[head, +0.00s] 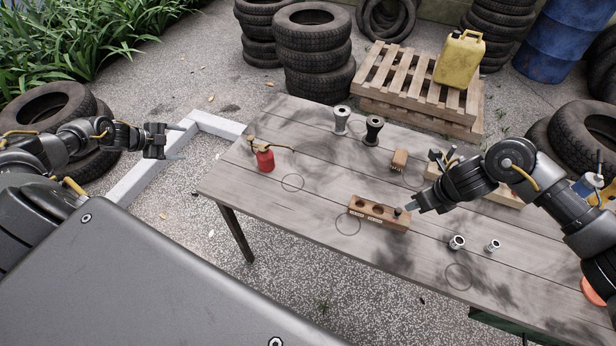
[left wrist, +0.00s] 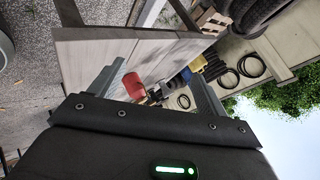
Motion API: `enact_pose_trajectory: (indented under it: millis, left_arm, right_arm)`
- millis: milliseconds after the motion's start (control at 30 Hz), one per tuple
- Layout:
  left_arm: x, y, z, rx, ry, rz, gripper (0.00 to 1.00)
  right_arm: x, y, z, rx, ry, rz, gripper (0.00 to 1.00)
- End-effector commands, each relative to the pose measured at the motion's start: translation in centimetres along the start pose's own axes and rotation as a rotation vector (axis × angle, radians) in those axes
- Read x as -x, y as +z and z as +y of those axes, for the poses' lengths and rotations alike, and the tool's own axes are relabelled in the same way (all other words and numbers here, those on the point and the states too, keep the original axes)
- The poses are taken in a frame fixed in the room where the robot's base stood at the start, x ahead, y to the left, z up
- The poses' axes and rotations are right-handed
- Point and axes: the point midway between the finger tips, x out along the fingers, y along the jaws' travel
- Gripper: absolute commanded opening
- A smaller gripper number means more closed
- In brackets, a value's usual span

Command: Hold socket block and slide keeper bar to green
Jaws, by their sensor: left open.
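The socket block (head: 366,210) is a brown wooden block lying on the table in the head view. It has round holes and pale labels along it. A small dark knob-like piece (head: 398,211) stands at its right end. I cannot make out a keeper bar or a green mark. My right gripper (head: 414,205) is low at the block's right end, close to the dark piece; whether its jaws grip anything is unclear. My left gripper (head: 176,142) is open and empty, off the table's left side, far from the block. Its spread fingers also show in the left wrist view (left wrist: 155,85).
A red oil can (head: 265,160) stands at the table's left. Two spools (head: 341,120) and a small brown block (head: 399,160) are farther back. Two metal sockets (head: 457,242) stand front right. The table (head: 300,212) is clear between the can and socket block.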

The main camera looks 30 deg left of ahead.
Motion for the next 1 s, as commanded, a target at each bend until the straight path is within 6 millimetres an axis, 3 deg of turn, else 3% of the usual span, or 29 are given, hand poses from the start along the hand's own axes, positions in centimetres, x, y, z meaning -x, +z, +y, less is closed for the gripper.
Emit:
enact_pose_trajectory:
  millis: [33, 133, 233, 333, 467, 633, 800, 1000]
  left_arm:
    - [1.5, -1.1, -3.5, 0.095, -0.012, 0.012, 0.76]
    - [4.5, -3.5, -8.7, 0.343, -0.003, 0.041, 0.76]
    - [6.2, -6.3, -11.5, 0.593, 0.039, 0.067, 0.76]
    - [5.2, -9.5, -12.0, 0.791, 0.122, 0.074, 0.76]
    - [-0.3, -15.1, -10.2, 0.924, 0.291, 0.038, 0.76]
    - [-7.6, -22.3, -6.5, 0.901, 0.484, -0.06, 0.76]
    - [-14.2, -29.5, -1.7, 0.765, 0.633, -0.164, 0.76]
    - [-20.2, -38.9, 4.5, 0.498, 0.752, -0.284, 0.76]
  right_arm:
    - [0.0, 0.0, 0.0, 0.0, 0.0, 0.0, 0.36]
    - [0.0, 0.0, 0.0, 0.0, 0.0, 0.0, 0.36]
    - [-0.1, 0.0, 0.0, 0.001, 0.0, 0.0, 0.36]
    - [-0.1, 0.0, 0.0, 0.0, 0.0, 0.0, 0.36]
    - [0.0, 0.0, 0.0, 0.0, 0.0, 0.0, 0.36]
    - [0.0, 0.0, 0.0, 0.0, 0.0, 0.0, 0.36]
    - [0.0, 0.0, 0.0, 0.0, 0.0, 0.0, 0.36]
    - [0.0, 0.0, 0.0, 0.0, 0.0, 0.0, 0.36]
